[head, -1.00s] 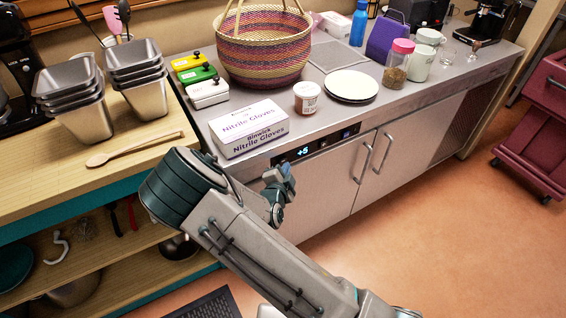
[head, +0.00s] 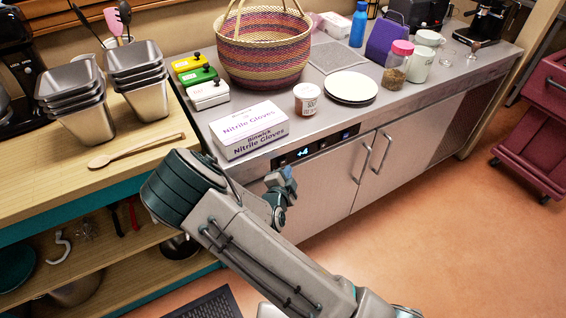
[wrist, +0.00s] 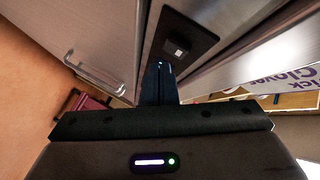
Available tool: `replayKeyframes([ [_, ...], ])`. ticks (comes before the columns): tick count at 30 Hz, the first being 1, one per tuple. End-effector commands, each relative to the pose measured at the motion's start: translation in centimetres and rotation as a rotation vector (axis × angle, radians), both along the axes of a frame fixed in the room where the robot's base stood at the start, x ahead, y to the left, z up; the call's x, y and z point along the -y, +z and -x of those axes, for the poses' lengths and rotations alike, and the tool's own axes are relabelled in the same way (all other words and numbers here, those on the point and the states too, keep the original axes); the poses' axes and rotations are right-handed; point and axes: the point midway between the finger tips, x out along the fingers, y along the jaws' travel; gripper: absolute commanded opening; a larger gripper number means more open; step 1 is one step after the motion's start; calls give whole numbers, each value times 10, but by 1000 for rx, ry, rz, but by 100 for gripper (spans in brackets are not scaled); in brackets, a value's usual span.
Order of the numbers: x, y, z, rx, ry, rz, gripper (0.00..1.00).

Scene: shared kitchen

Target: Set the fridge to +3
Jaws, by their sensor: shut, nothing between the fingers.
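The fridge (head: 330,185) is a low steel unit under the counter, with two doors. Its dark control panel (head: 318,145) runs along the top front edge, and the lit display (head: 302,153) reads +4. My gripper (head: 287,180) is shut and empty, just below and in front of the panel's left part. In the wrist view my shut fingers (wrist: 158,80) point at the dark panel (wrist: 180,42), close to a small square element on it. I cannot tell whether the fingertips touch the panel.
A nitrile gloves box (head: 249,131) stands on the counter above the panel, beside a small tub (head: 306,98) and white plates (head: 351,87). Door handles (head: 364,160) stick out to the right. The floor (head: 450,220) in front is clear.

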Motion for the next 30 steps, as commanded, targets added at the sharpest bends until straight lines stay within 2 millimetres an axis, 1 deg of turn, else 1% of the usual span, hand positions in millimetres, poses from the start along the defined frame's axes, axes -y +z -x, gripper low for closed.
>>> replayKeyframes([
  [11,2,0,4,-1,0,1,0],
  [25,28,1,42,-2,-1,2,0],
  [30,34,0,50,0,0,1,0],
])
